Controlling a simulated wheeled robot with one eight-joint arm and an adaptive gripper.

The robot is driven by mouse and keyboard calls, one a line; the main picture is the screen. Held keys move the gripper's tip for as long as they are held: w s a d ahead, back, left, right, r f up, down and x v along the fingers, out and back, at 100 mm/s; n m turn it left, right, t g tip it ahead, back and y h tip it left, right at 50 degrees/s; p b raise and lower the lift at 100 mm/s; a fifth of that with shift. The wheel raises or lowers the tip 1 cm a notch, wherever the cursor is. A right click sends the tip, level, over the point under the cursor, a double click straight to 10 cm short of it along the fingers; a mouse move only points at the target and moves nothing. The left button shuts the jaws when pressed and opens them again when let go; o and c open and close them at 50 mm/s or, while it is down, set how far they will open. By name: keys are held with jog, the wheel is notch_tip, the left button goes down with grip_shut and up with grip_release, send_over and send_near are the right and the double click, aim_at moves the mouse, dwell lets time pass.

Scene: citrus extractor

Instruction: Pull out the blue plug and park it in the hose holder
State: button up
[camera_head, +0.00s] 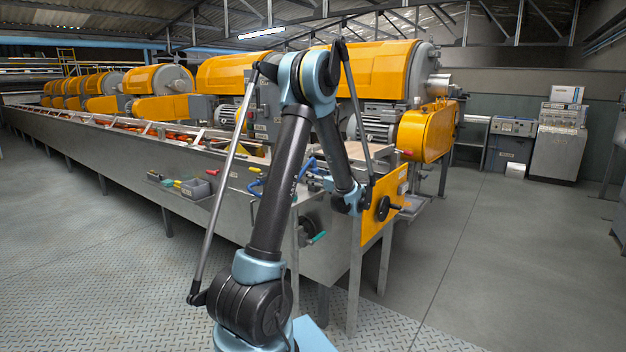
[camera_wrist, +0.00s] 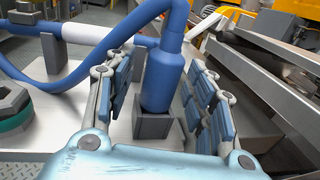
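The blue plug (camera_wrist: 163,80) stands upright in the middle of the wrist view, with its lower end in a grey square block (camera_wrist: 152,132). I cannot tell whether that block is the socket or the hose holder. A blue hose (camera_wrist: 85,75) bends over from the plug's top and runs left. My gripper (camera_wrist: 160,95) is open, with one blue-padded finger left of the plug and one right of it. Gaps show on both sides. In the head view, blue hose (camera_head: 255,185) shows beside my arm; the plug and my fingertips cannot be made out there.
A white sleeve (camera_wrist: 92,34) on the hose and a grey upright (camera_wrist: 50,50) are at the left. A dark knob with a green ring (camera_wrist: 14,108) is nearby. Metal rails (camera_wrist: 262,70) slope along the right.

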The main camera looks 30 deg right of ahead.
jog(key=s+d, duration=0.2)
jog(key=s, duration=0.9)
jog(key=shift+s+d, duration=0.15)
jog(key=shift+s, duration=0.2)
dwell(0.3)
